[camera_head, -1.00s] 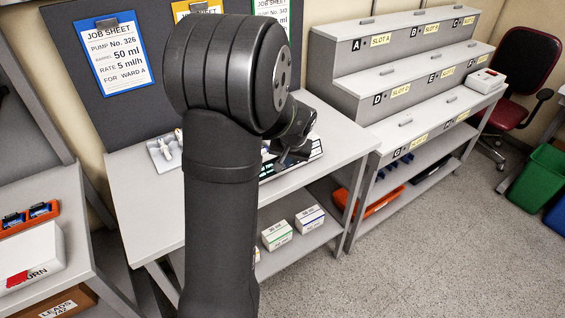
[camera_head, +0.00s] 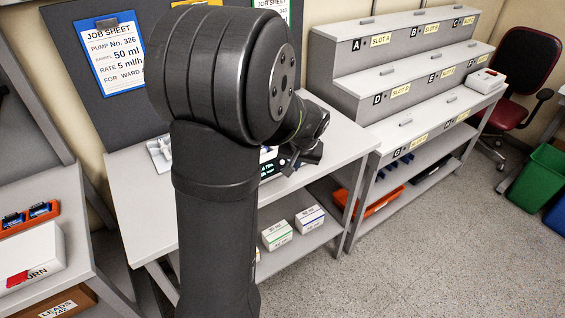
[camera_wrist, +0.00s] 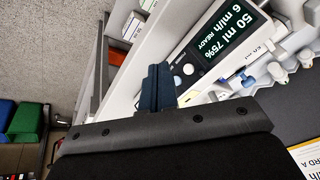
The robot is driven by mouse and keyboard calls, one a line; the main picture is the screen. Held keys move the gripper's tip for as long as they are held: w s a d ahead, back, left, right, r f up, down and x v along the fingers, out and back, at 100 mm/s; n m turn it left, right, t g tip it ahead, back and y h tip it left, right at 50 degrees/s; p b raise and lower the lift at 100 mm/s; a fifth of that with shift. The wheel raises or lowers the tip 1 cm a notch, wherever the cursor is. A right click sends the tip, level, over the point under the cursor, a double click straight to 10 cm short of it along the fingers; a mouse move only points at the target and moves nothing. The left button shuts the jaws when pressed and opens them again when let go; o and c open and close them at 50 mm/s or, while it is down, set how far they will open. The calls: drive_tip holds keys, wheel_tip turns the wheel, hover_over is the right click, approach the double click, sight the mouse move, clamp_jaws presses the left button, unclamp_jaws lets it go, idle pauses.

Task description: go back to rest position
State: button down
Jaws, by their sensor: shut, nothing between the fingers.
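My gripper (camera_head: 296,163) shows in the head view to the right of my large dark arm joint, above the right part of the workbench (camera_head: 345,140). In the wrist view my gripper (camera_wrist: 155,88) has its fingers together with nothing between them. An infusion pump (camera_wrist: 208,55) with a lit screen reading "50 ml 75% 6 ml/h READY" lies beyond the fingers in the wrist view. My gripper is apart from it. In the head view my arm hides most of the pump, and only part of its screen (camera_head: 270,170) shows.
A grey stepped rack (camera_head: 400,60) with labelled slots stands at the right, with a white device (camera_head: 486,80) on it. White boxes (camera_head: 277,234) sit on the shelf below the bench. A side table (camera_head: 50,200) is at the left. Job sheets (camera_head: 112,58) hang behind.

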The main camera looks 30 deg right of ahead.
drive_tip(key=shift+s+r, duration=0.3)
drive_tip(key=shift+s, duration=0.4)
drive_tip(key=shift+w, duration=0.1)
drive_tip(key=s, duration=0.1)
drive_tip(key=s+r, duration=0.1)
drive_tip(key=s, duration=0.1)
drive_tip(key=shift+s+r, duration=0.3)
idle(0.4)
